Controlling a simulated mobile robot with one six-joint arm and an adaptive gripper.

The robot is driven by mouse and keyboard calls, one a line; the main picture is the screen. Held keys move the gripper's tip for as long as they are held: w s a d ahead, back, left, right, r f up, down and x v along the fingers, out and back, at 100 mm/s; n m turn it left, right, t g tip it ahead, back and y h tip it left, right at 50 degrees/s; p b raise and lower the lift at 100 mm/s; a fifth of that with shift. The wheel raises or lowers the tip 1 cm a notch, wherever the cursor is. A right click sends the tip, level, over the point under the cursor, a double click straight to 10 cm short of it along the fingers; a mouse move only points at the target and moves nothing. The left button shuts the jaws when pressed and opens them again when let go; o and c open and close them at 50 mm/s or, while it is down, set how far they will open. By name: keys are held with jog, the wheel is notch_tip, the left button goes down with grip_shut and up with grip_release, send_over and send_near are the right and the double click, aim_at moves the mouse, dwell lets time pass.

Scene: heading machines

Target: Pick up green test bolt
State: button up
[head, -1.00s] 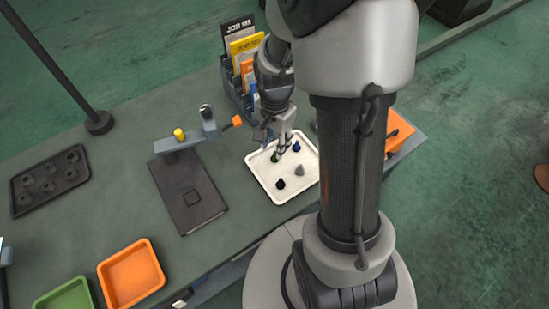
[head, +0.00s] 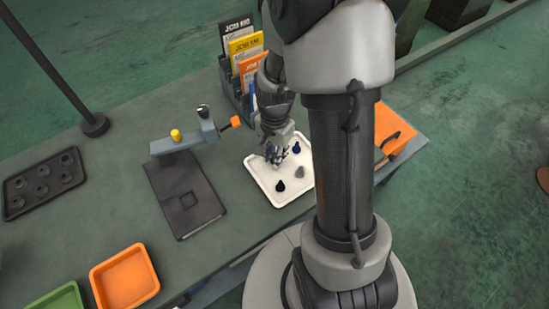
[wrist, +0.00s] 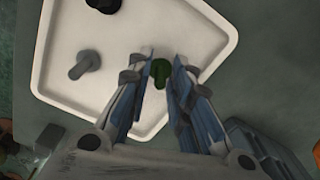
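The green test bolt (wrist: 160,72) stands on the white tray (wrist: 215,40) in the wrist view, between the tips of my gripper (wrist: 161,66). The fingers are apart, one on each side of the bolt, with a gap showing on both sides. In the head view my gripper (head: 275,160) is low over the back left part of the tray (head: 262,180) and hides the green bolt.
A blue bolt (head: 296,147), a grey bolt (head: 300,171) and a black bolt (head: 281,186) share the tray. A dark plate with a grey clamp fixture (head: 182,142) stands left of it. A card rack (head: 233,85) stands behind. An orange bin (head: 125,278) is at front left.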

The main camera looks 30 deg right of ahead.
grip_shut()
dwell(0.3)
